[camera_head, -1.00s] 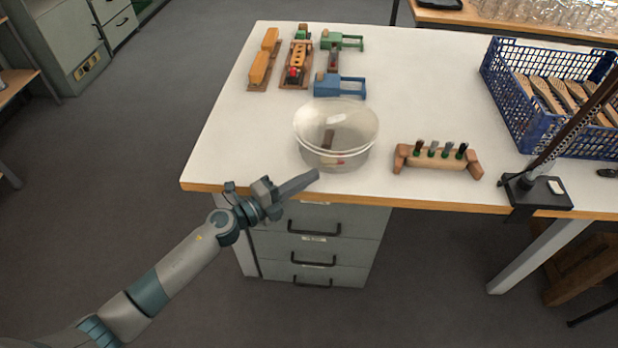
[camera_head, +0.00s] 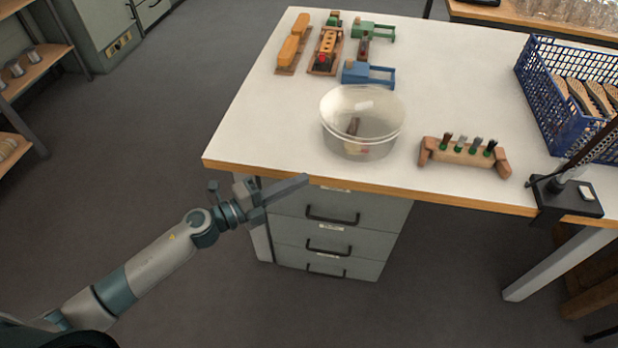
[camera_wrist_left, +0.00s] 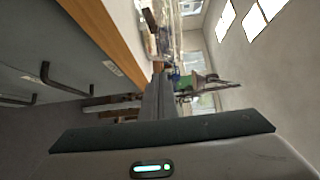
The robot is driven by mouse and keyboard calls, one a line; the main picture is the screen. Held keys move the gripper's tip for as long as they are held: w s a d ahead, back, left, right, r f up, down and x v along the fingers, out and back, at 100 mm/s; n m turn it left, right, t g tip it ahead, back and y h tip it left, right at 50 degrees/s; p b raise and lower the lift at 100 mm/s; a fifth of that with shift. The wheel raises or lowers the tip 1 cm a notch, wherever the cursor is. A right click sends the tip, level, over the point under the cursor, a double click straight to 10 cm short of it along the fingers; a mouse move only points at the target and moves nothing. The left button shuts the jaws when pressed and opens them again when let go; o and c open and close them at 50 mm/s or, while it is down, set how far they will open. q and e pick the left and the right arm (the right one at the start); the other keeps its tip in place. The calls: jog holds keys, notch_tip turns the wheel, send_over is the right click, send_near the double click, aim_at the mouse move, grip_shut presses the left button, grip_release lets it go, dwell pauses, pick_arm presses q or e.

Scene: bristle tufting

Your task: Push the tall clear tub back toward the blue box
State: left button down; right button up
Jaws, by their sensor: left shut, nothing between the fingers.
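The clear tub (camera_head: 361,135) stands upright near the front edge of the white table, with a few small dark and reddish things seen inside or through it. Close behind it is a blue block-like fixture with an open frame (camera_head: 368,74). A blue plastic crate (camera_head: 548,100) stands farther right; I cannot tell which of these is the blue box. My left gripper (camera_head: 300,183) is shut and empty at the table's front edge, left of and nearer than the tub, apart from it. Its fingers (camera_wrist_left: 158,95) point ahead in the left wrist view. My right gripper is out of view.
A wooden holder with several green-collared pegs (camera_head: 465,151) stands right of the tub. Orange blocks (camera_head: 292,50) and a green fixture (camera_head: 374,30) lie at the back. A black clamp base (camera_head: 567,196) sits at the front right. The table left of the tub is clear.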

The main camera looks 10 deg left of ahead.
pick_arm(q)
jog(key=shift+s+a, duration=0.3)
